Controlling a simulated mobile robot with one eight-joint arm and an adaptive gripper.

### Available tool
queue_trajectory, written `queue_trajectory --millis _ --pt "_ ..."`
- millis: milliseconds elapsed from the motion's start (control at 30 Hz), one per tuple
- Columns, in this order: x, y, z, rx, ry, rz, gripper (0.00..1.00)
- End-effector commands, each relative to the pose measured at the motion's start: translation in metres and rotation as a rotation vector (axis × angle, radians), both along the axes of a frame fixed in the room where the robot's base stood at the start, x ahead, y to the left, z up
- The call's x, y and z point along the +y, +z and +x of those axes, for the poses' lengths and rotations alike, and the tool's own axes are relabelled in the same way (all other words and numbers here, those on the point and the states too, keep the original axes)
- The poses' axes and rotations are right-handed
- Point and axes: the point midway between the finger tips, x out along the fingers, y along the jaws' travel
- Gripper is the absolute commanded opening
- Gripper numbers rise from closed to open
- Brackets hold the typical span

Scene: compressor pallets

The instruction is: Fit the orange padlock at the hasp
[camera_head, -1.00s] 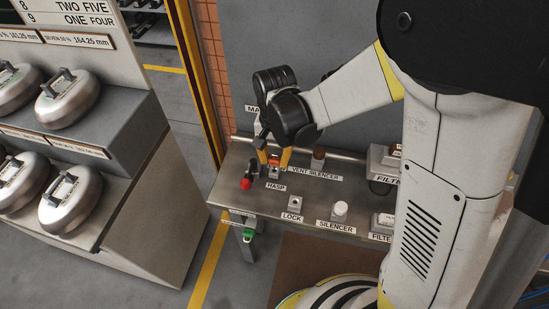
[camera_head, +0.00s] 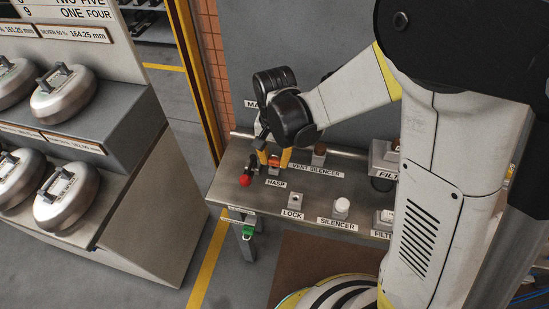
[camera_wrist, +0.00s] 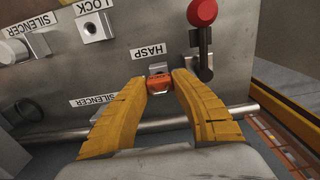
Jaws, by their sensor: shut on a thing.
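My gripper (camera_wrist: 160,90) has yellow fingers shut on the orange padlock (camera_wrist: 160,84) in the wrist view. The padlock is right at the grey metal hasp (camera_wrist: 157,69), just by the HASP label (camera_wrist: 149,51). I cannot tell whether its shackle passes through the hasp. In the head view my gripper (camera_head: 273,160) points down at the bench, and the orange padlock (camera_head: 274,161) shows only as a small patch between the fingers.
A red-knobbed lever (camera_wrist: 202,14) stands close beside the hasp. The LOCK block (camera_wrist: 94,27) and a silencer (camera_wrist: 14,50) are on the same steel bench (camera_head: 226,186). A rail (camera_wrist: 245,109) runs along its back edge. Racks with metal canisters (camera_head: 64,95) stand at the left.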

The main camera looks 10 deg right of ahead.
Motion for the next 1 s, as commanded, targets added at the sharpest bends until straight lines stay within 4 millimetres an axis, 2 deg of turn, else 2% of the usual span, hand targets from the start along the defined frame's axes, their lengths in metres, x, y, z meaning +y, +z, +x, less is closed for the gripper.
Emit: queue_trajectory --millis 367,400,467,800,867,1000 --pt "0.000 -0.011 0.000 0.000 0.000 0.000 0.00" --pt "0.000 -0.011 0.000 0.000 0.000 0.000 0.33" --pt "0.000 -0.010 0.000 0.000 0.000 0.000 0.51" --pt "0.000 -0.007 0.000 0.000 0.000 0.000 0.52" --pt "0.000 -0.003 0.000 0.000 0.000 0.000 0.52" --pt "0.000 0.021 -0.001 0.000 0.000 0.000 0.52"
